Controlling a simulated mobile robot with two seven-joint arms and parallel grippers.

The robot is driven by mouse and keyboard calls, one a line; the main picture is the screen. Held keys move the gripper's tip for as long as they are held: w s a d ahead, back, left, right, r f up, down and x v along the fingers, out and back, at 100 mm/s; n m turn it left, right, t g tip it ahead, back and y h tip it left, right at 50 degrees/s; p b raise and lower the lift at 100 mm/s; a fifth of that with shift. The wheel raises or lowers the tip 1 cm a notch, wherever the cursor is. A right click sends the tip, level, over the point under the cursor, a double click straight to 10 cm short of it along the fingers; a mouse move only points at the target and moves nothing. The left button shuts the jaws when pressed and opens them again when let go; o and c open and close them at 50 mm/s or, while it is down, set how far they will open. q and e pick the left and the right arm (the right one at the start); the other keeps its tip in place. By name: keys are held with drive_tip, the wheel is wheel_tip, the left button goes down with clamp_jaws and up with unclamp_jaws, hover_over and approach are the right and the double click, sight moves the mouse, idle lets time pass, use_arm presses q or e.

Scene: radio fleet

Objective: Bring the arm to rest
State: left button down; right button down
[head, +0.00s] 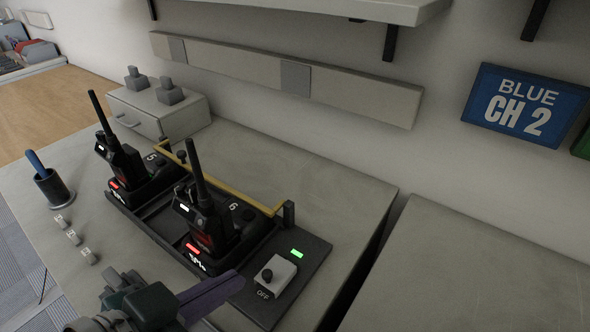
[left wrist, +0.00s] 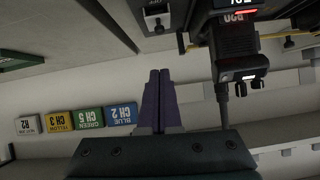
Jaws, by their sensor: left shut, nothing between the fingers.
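My left gripper (head: 212,296) comes in at the bottom of the head view, over the table's front part, in front of the charger. Its purple fingers are closed together and empty, and they also show in the left wrist view (left wrist: 158,98). Two black radios stand upright in the charger, one in slot 5 (head: 122,160) and one in slot 6 (head: 207,222), each with a red light at its foot. The slot 6 radio is near the fingers but looks apart from them. A radio (left wrist: 233,50) also shows in the left wrist view. My right gripper is not in view.
A switch box (head: 278,274) marked OFF sits by a green light on the charger's right end. A yellow bar (head: 232,183) runs behind the radios. A pen cup (head: 54,190) and small white tags (head: 73,237) lie left. A second table (head: 470,265) is clear.

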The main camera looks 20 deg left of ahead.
use_arm(q)
drive_tip(key=s+a+r+n+g+y+p, duration=0.35)
drive_tip(key=s+r+g, duration=0.55)
drive_tip(key=s, duration=0.4)
wheel_tip(320, 180, up, 38)
drive_tip(key=t+p, duration=0.1)
drive_tip(key=p, duration=3.6)
drive_tip(key=shift+w+m, duration=0.3)
drive_tip(key=shift+m, duration=0.15)
drive_tip(key=shift+a, duration=0.1)
